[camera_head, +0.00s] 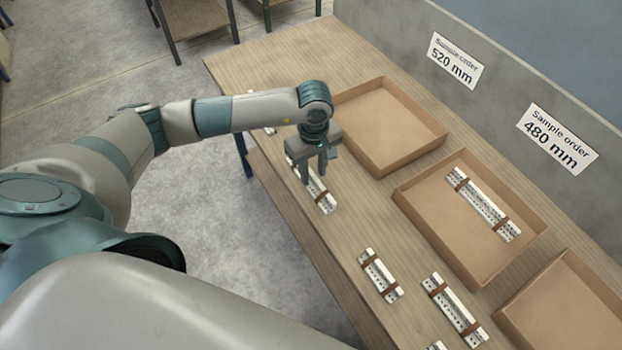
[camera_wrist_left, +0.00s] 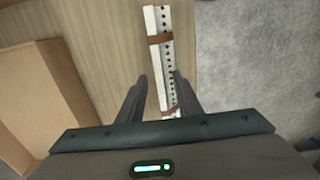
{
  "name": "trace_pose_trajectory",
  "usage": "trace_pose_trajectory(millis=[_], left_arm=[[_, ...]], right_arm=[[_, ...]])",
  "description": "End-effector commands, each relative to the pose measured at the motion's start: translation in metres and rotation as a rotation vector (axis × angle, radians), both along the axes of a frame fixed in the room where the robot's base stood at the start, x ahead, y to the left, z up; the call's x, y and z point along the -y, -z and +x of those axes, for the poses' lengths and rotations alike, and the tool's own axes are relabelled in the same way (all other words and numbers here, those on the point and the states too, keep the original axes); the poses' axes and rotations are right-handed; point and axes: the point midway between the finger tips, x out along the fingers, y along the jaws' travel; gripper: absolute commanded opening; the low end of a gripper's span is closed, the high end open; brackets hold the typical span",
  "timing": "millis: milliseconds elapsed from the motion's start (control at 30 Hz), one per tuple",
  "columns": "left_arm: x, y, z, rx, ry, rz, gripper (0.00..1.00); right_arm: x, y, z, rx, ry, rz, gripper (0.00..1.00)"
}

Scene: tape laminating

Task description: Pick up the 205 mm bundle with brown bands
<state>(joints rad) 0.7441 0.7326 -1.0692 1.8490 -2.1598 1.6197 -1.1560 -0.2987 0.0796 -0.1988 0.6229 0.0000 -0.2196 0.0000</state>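A white perforated bundle with brown bands (camera_head: 327,203) lies on the wooden table under my left gripper (camera_head: 314,177). In the left wrist view the bundle (camera_wrist_left: 159,25) runs lengthwise, with one band in front of the fingers and another near them. The left fingers (camera_wrist_left: 160,78) are open, with the bundle between or just below them; I cannot tell their exact height. A shorter bundle with brown bands (camera_head: 380,275) and a longer one (camera_head: 454,310) lie nearer on the table. No length is marked on the bundles. My right gripper is not in view.
An empty cardboard tray (camera_head: 390,130) stands at the back. A middle tray (camera_head: 432,207) holds one brown-banded bundle (camera_head: 484,204). Another empty tray (camera_head: 568,312) is at lower right. Behind them, a wall carries signs for 520 mm (camera_head: 454,60) and 480 mm (camera_head: 557,138).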

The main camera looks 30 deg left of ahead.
Motion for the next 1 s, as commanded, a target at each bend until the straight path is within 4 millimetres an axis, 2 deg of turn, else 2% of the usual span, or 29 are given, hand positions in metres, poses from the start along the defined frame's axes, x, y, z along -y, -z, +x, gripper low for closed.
trace_pose_trajectory(millis=[133,167,267,300,767,1000], left_arm=[[0.000,0.000,0.000,0.000,0.000,0.000,0.32],[0.000,0.000,0.000,0.000,0.000,0.000,0.27],[0.000,0.000,0.000,0.000,0.000,0.000,0.03],[0.000,0.000,0.000,0.000,0.000,0.000,0.00],[0.000,-0.005,0.001,0.002,0.000,-0.001,0.00],[0.000,-0.029,0.002,0.006,0.001,0.000,0.00]], right_arm=[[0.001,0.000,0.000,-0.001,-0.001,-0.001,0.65],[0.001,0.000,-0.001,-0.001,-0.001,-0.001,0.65],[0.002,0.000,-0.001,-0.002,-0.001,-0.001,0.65],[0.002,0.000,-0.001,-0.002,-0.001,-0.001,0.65],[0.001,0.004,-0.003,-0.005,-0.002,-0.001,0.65],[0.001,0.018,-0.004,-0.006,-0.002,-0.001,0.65]])
